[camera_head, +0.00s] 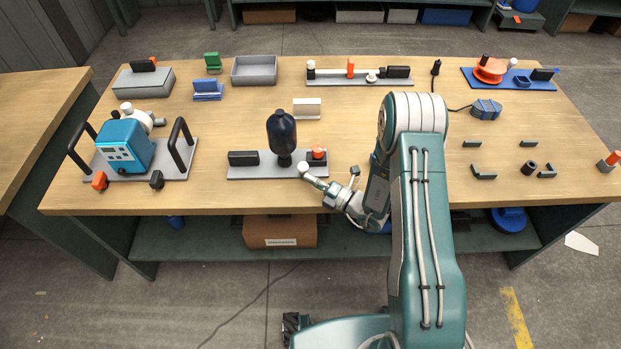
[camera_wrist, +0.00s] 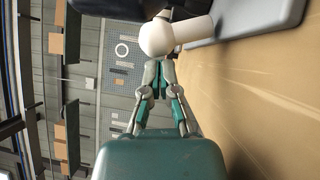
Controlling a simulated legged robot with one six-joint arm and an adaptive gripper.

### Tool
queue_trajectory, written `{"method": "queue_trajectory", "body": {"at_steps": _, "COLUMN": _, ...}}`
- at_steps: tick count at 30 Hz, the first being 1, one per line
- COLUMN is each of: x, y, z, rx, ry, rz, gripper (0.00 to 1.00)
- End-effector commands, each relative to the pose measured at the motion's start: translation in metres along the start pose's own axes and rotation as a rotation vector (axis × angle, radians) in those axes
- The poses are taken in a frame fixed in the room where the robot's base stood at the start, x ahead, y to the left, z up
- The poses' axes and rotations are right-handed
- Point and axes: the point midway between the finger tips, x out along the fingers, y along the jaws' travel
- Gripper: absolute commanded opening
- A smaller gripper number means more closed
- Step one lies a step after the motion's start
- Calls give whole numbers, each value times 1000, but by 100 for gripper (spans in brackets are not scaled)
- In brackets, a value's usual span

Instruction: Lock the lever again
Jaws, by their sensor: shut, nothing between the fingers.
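A lever with a white ball knob (camera_head: 303,167) is at the front edge of a grey base plate (camera_head: 250,172). A dark upright bottle-shaped body (camera_head: 282,134) stands on that plate. A red-orange part (camera_head: 318,152) sits on a black block (camera_head: 317,161) at the plate's right. My gripper (camera_head: 313,180) is at the knob's lower right, its fingers together and empty. In the wrist view the white knob (camera_wrist: 157,37) and its pale stem (camera_wrist: 192,33) lie just beyond the fingertips of my gripper (camera_wrist: 158,68). I cannot tell whether they touch.
A black block (camera_head: 243,158) sits on the plate's left end. A blue pump unit (camera_head: 124,147) with black handles stands farther left. A white block (camera_head: 306,108) is behind the bottle-shaped body. Bare tabletop (camera_head: 215,200) lies in front of the plate.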

Motion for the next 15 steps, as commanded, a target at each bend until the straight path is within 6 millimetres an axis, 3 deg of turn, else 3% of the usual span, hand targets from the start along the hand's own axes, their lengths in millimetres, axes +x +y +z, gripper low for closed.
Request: {"method": "queue_trajectory", "body": {"at_steps": 15, "x": 2, "y": 4, "z": 4, "rx": 69, "ry": 0, "rz": -47, "gripper": 0}}
